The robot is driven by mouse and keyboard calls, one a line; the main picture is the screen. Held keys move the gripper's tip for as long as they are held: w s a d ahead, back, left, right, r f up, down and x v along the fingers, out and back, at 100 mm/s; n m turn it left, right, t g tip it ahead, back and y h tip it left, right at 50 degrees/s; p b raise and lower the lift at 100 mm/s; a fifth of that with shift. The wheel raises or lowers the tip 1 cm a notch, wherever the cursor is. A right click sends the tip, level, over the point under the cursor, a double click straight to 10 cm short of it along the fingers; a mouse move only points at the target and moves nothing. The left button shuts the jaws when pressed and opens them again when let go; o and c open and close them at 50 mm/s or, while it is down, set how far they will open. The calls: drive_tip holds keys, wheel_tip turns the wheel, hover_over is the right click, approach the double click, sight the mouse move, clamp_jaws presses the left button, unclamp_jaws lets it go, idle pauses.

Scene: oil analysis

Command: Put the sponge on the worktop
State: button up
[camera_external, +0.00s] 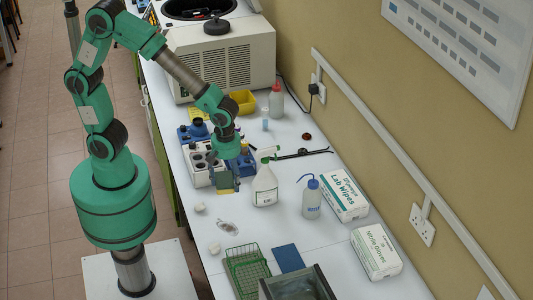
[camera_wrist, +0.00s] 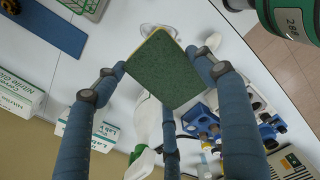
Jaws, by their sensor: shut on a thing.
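The sponge (camera_wrist: 165,70) is a flat block with a green face and a yellowish edge. My gripper (camera_wrist: 158,62) is shut on it, with blue-wrapped fingers at its left and right edges and another finger below. In the external view, my gripper (camera_external: 222,173) is over the worktop, left of the green-topped spray bottle (camera_external: 265,186). The sponge (camera_external: 224,186) shows there as a small patch under the fingers. The white worktop (camera_external: 275,225) runs beneath it; I cannot tell the exact gap between them.
A white rack unit (camera_external: 201,166) stands close behind-left of my gripper. A blue wash bottle (camera_external: 311,198), lab wipes box (camera_external: 344,195) and gloves box (camera_external: 377,252) stand right. A green wire basket (camera_external: 247,270) and blue pad (camera_external: 287,258) lie in front.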

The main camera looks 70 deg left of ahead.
sight(229, 178)
wheel_tip(229, 178, up, 9)
drive_tip(key=shift+w+f, duration=0.1)
drive_tip(key=w+a+n, duration=0.1)
drive_tip(key=w+a, duration=1.2)
drive_tip(key=w, duration=0.4)
drive_tip(key=w+a+p, duration=0.1)
drive_tip(key=w+a, duration=0.3)
drive_tip(key=a, duration=0.6)
drive_tip(key=w+a+n, duration=0.1)
drive_tip(key=w+a, duration=0.3)
drive_tip(key=a, duration=0.5)
drive_tip(key=w+a+p, duration=0.1)
drive_tip(key=w+a, duration=0.3)
drive_tip(key=a, duration=0.6)
wheel_tip(229, 178, down, 18)
drive_tip(key=shift+w+f, duration=0.15)
drive_tip(key=shift+f, duration=0.1)
drive_tip(key=shift+f+b, duration=0.5)
drive_tip(key=shift+f, duration=2.6)
